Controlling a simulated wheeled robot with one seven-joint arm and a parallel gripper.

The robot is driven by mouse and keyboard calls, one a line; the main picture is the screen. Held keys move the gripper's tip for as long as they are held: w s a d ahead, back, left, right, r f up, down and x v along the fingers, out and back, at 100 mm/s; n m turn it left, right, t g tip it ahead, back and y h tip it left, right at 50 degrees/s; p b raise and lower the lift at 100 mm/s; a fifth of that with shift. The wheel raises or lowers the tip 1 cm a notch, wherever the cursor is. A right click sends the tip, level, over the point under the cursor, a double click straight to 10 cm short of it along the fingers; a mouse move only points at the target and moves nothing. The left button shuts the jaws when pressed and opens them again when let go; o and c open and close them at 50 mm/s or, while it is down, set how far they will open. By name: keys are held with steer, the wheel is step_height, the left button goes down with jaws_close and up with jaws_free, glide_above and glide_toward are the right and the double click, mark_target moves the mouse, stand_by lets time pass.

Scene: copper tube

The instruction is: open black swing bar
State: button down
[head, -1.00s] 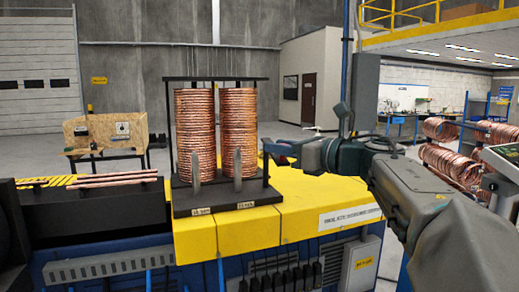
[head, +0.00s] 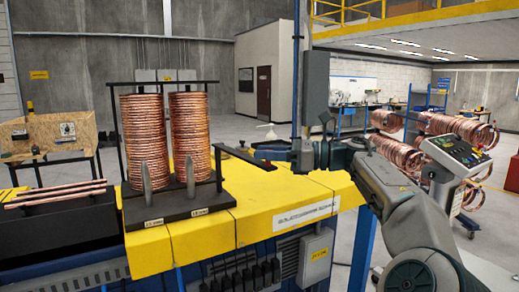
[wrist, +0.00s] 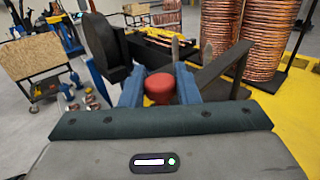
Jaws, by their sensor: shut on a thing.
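The black rack (head: 150,211) holds two stacks of copper coils, a left coil stack (head: 144,140) and a right coil stack (head: 190,130). The black swing bar (head: 245,157) sticks out to the right from the rack's right post, clear of the coils. My gripper (head: 284,156) is at the bar's outer end. In the wrist view, my gripper's blue fingers (wrist: 159,85) are closed around a red round knob (wrist: 159,90). The black bar (wrist: 222,68) runs from there up and right toward the rack. The knob's underside is hidden.
The yellow bench top (head: 270,205) lies under the rack and bar, with a black tray of copper tubes (head: 60,195) at the left. Copper coils (head: 440,130) and a control panel (head: 458,155) are at the right.

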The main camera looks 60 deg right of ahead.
steer(key=shift+s+d+r, duration=0.1)
steer(key=shift+d+r, duration=0.05)
steer(key=shift+d, duration=0.1)
stand_by(0.3)
steer(key=c, duration=1.1)
jaws_free()
steer(key=shift+c, duration=0.2)
steer(key=v, duration=1.3)
steer(key=shift+s+d+b, duration=0.2)
steer(key=shift+s+b, duration=0.15)
